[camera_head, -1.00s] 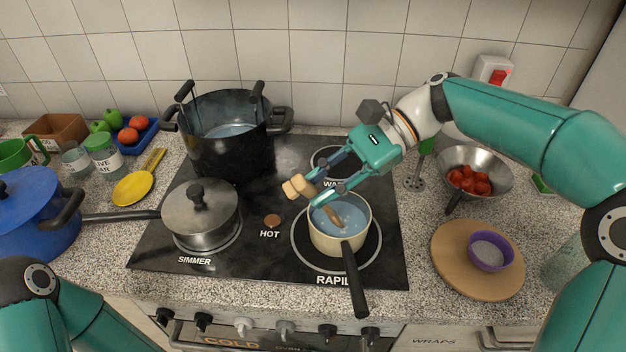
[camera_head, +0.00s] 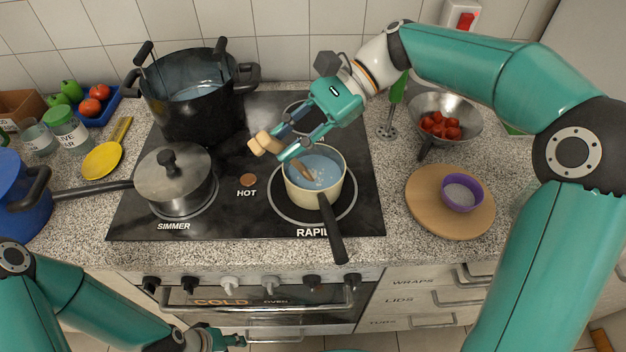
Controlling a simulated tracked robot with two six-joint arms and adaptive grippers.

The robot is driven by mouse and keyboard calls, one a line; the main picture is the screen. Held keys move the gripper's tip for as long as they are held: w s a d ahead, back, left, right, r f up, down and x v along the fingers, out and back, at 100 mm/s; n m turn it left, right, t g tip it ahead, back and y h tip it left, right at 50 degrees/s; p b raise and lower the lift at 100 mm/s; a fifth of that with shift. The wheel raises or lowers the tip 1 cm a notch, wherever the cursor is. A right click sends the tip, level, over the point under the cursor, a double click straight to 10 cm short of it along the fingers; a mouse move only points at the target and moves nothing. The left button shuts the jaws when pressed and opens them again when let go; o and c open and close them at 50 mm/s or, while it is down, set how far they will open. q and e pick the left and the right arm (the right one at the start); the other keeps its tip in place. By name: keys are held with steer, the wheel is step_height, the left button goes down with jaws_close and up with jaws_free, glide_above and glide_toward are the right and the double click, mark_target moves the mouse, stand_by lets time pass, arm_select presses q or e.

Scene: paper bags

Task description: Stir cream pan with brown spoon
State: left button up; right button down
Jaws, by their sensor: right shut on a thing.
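The cream pan (camera_head: 296,195) with a black handle stands on the RAPID burner at the right of the hob. It holds pale bluish liquid with small light bits in it. The brown spoon (camera_head: 265,143) slants down to the right, and its lower end is in the liquid. My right gripper (camera_head: 284,143) is shut on the spoon above the pan's left rear rim. The fingers hide part of the spoon. My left gripper (camera_head: 228,340) is low at the bottom edge, in front of the oven, and its fingers are too unclear to judge.
A lidded grey pan (camera_head: 172,185) sits on the SIMMER burner and a large black pot (camera_head: 190,118) behind it. A yellow spoon (camera_head: 103,160) lies at left. A colander of tomatoes (camera_head: 460,108) and a round board (camera_head: 425,205) with a purple bowl (camera_head: 462,192) are at right.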

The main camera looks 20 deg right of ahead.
steer(key=shift+a, duration=0.45)
steer(key=shift+s+d+r+p, duration=0.15)
steer(key=shift+d+p, duration=0.7)
steer(key=shift+p, duration=0.55)
steer(key=s+a+r+p, duration=0.3)
steer(key=r+p, duration=0.2)
steer(key=r, duration=0.2)
steer(key=shift+s+a+r+p, duration=0.25)
steer(key=shift+a+p, duration=0.05)
steer(key=shift+r+p, duration=1.2)
steer(key=shift+r, duration=1.25)
